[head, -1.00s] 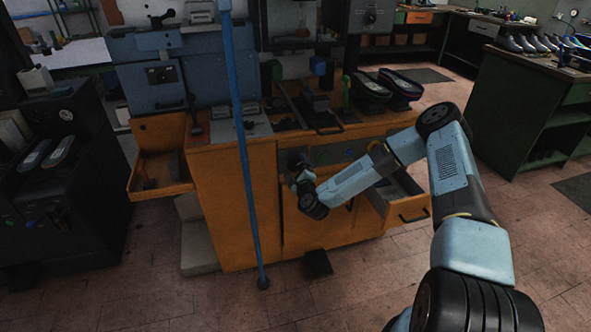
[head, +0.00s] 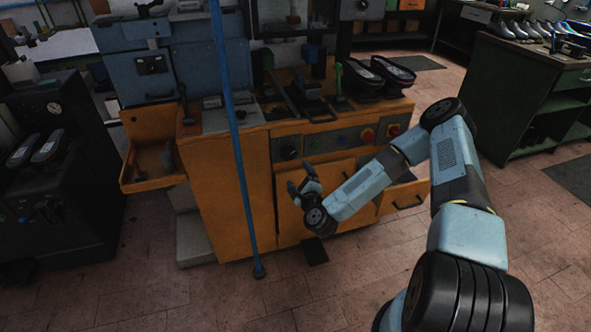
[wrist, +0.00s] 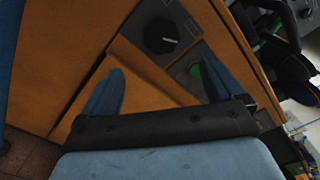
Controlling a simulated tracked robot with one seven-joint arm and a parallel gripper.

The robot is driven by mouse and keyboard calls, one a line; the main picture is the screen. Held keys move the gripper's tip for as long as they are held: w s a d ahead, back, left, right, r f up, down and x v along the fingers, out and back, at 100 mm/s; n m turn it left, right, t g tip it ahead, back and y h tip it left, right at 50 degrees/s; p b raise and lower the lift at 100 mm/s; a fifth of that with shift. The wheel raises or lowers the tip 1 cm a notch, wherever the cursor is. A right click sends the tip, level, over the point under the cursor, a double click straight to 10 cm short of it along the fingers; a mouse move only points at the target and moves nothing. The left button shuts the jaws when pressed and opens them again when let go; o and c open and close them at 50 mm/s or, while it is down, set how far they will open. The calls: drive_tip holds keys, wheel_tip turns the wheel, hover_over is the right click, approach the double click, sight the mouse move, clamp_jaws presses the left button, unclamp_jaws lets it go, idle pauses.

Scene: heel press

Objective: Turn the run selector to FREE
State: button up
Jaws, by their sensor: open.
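The run selector (head: 289,153) is a round black knob on a grey plate at the left end of the orange cabinet's front control strip. In the wrist view the black knob (wrist: 160,36) shows at the top, with a pale pointer mark and small plate lettering too small to read. My gripper (head: 299,187) is in front of the cabinet, just below the selector and apart from it. In the wrist view its two blue fingers (wrist: 160,88) are spread with nothing between them, and the knob lies beyond them.
A green button (wrist: 195,71) sits beside the selector. Red knobs (head: 368,134) are farther right on the strip. An open drawer (head: 405,197) sticks out under my forearm. A blue pole (head: 235,150) stands left of my gripper. An orange side tray (head: 152,183) is farther left.

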drive_tip(key=shift+v, duration=0.95)
